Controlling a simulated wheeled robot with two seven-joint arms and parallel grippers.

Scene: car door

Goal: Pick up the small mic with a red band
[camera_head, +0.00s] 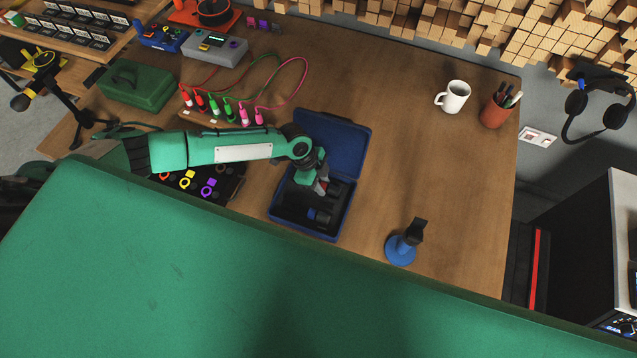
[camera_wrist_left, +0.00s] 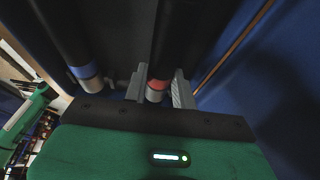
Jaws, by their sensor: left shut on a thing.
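The small mic with a red band (camera_wrist_left: 157,84) shows in the left wrist view between the two grey fingers of my left gripper (camera_wrist_left: 158,92). The gripper is shut on it near the red band. In the head view my left gripper (camera_head: 321,186) is over the open blue case (camera_head: 336,229), at its dark inside. Another mic, with a blue band (camera_wrist_left: 82,70), lies in the case to the left of the held one; its blue band also shows in the head view (camera_head: 319,216). I cannot tell whether the held mic touches the case. My right gripper is not in view.
A blue mic stand (camera_head: 401,249) stands to the right of the case. A rack of coloured plugs (camera_head: 220,112) and a green box (camera_head: 137,84) are at the left. A white mug (camera_head: 453,97) and a pen cup (camera_head: 497,109) stand back right. The wooden table (camera_head: 420,160) is clear between.

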